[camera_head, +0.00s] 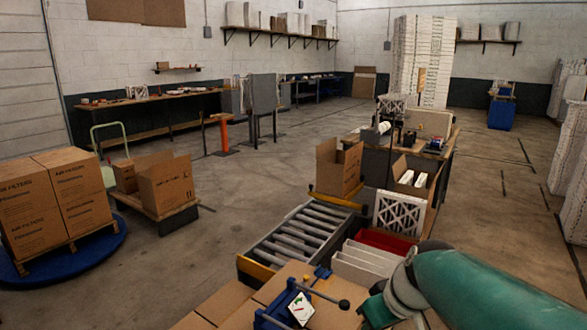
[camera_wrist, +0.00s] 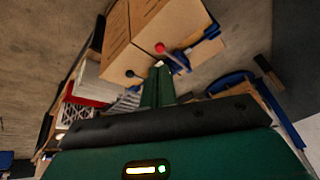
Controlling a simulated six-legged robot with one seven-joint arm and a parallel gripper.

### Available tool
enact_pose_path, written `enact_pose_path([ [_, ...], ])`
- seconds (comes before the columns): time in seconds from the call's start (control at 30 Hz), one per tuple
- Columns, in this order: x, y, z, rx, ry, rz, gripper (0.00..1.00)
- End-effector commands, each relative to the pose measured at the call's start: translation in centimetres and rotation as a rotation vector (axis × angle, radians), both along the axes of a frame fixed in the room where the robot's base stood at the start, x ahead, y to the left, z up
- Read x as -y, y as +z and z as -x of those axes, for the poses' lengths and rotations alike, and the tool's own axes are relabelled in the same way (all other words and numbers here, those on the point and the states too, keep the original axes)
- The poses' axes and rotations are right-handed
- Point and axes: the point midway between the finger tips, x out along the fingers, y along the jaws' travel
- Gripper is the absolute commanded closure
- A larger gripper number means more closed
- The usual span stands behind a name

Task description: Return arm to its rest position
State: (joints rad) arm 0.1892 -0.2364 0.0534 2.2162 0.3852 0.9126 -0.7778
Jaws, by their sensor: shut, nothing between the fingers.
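My gripper (camera_wrist: 159,68) shows in the wrist view as two green fingers side by side, shut and with nothing between them. The fingers point up the picture toward cardboard boxes and a blue-handled tool, clear of any hold on them. My arm (camera_head: 485,285) is a green link with a grey joint, reaching in from the lower right in the head view. I cannot make out the fingertips in the head view.
A blue tape-dispenser-like tool (camera_head: 296,304) lies on cardboard boxes (camera_head: 235,316) close to my arm. Behind are a roller conveyor (camera_head: 300,237), a red bin (camera_head: 385,240) with white filters, and a workbench (camera_head: 449,160). Boxes on a pallet (camera_head: 57,200) stand left. The middle floor is open.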

Motion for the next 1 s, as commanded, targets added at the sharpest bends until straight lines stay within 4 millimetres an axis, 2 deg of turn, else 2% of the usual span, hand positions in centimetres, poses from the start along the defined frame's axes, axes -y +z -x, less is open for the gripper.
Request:
enact_pose_path([
  [0.03,-0.3,0.8,1.6,0.011,-0.038,0.018,1.00],
  [0.2,-0.2,2.0,6.5,0.035,-0.203,0.061,1.00],
  [0.3,0.0,2.4,9.0,0.063,-0.301,0.071,1.00],
  [0.43,0.5,2.5,11.4,0.098,-0.402,0.073,1.00],
  [0.6,0.8,2.4,12.5,0.118,-0.461,0.069,1.00],
  [1.0,0.8,2.5,12.5,0.117,-0.466,0.067,1.00],
])
